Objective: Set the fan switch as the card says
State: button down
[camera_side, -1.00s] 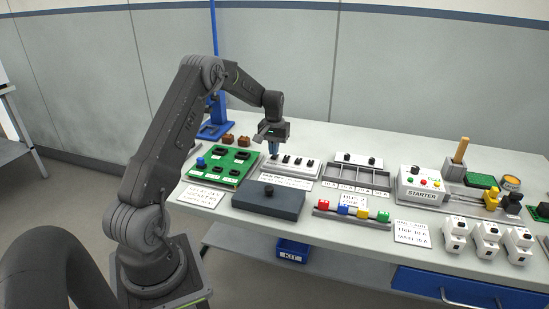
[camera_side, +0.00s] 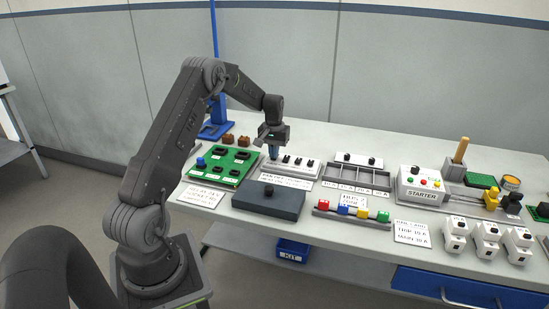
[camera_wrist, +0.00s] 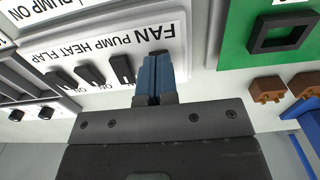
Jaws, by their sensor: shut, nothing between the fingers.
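The white switch panel (camera_side: 300,167) stands on the bench behind the grey box. The wrist view shows it upside down, with a label (camera_wrist: 100,42) reading FAN, PUMP, HEAT, FLAP and a row of black rocker switches. My gripper (camera_side: 273,155) is shut and empty. Its blue fingertips (camera_wrist: 157,60) are at the FAN switch, mostly hiding it; contact is hard to judge. The PUMP switch (camera_wrist: 122,70) is clear beside them. A card (camera_wrist: 55,8) with text including "PUMP ON" is cut off at the wrist view's top left; its full wording is not readable.
A green board (camera_side: 243,158) with black sockets lies left of the panel. A dark grey box (camera_side: 269,203) stands in front. A compartment tray (camera_side: 355,176) is to the right, and brown blocks (camera_side: 243,141) sit behind the board.

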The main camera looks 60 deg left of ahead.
jog(key=shift+r, duration=3.45)
jog(key=s+d+r+m+t+y, duration=0.1)
jog(key=s+d+r+m, duration=0.1)
jog(key=d+r, duration=0.65)
jog(key=s+d+r+m+t, duration=0.1)
jog(key=s+d+r+m, duration=0.15)
jog(key=d+r, duration=0.65)
jog(key=s+d+f+m+t, duration=0.1)
jog(key=s+d+m, duration=0.1)
jog(key=s+d, duration=0.7)
jog(key=s+d+f+m+t+h, duration=0.1)
jog(key=s+d+f+m+t, duration=0.1)
jog(key=s+d, duration=0.7)
jog(key=shift+s+d+t, duration=0.3)
jog(key=shift+d, duration=0.15)
jog(key=shift+m, duration=0.25)
